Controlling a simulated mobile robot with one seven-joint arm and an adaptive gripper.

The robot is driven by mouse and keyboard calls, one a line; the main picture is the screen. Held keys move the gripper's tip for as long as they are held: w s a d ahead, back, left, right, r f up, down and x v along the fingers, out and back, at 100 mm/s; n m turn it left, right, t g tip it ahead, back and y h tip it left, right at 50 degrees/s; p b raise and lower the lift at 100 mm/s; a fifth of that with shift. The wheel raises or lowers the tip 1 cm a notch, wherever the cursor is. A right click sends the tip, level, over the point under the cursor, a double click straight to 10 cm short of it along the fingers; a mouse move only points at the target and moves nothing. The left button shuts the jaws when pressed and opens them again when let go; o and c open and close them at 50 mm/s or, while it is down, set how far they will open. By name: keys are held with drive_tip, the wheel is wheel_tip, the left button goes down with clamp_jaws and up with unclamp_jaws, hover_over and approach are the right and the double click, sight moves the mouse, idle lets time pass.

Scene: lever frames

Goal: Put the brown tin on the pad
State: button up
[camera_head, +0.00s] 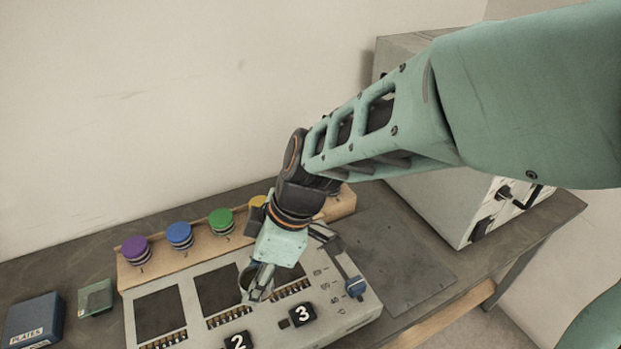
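I cannot make out a brown tin; my arm and gripper hide part of the scene. Round coloured tins or knobs stand in a row on a wooden rack (190,258): purple (136,250), blue (179,235), green (221,221) and a partly hidden yellow one (258,202). The rack's right part is mostly behind my wrist. A flat dark grey plate (405,262), possibly the pad, lies bare at the right of the table. My gripper (257,290) points down over the grey panel box, near its dark panels. Whether its fingers are apart or hold anything is unclear.
The grey panel box (270,322) has dark square panels (160,312), black blocks marked 2 (237,341) and 3 (302,314), and a blue-tipped lever (356,287). A blue PLATES box (35,320) and small green box (95,298) stand left. A large grey cabinet (455,205) stands behind right.

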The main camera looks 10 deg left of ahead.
drive_tip(key=shift+s+a+r+n, duration=0.45)
drive_tip(key=shift+a+r+n, duration=0.05)
drive_tip(key=shift+a+r, duration=0.15)
drive_tip(key=shift+w+a+f, duration=0.1)
drive_tip(key=shift+w+f, duration=0.05)
drive_tip(key=shift+w, duration=0.1)
drive_tip(key=w+f, duration=0.3)
drive_tip(key=w, duration=0.1)
drive_tip(key=w+f+b, duration=0.1)
drive_tip(key=w+f, duration=0.1)
drive_tip(key=w, duration=0.2)
drive_tip(key=w+f, duration=0.3)
drive_tip(key=w, duration=0.1)
drive_tip(key=shift+w+f, duration=0.2)
drive_tip(key=shift+f, duration=0.15)
drive_tip(key=shift+w+f+b, duration=0.3)
drive_tip(key=shift+f, duration=0.15)
drive_tip(key=shift+w+f+b, duration=0.2)
drive_tip(key=shift+f+b, duration=0.1)
drive_tip(key=shift+f, duration=1.3)
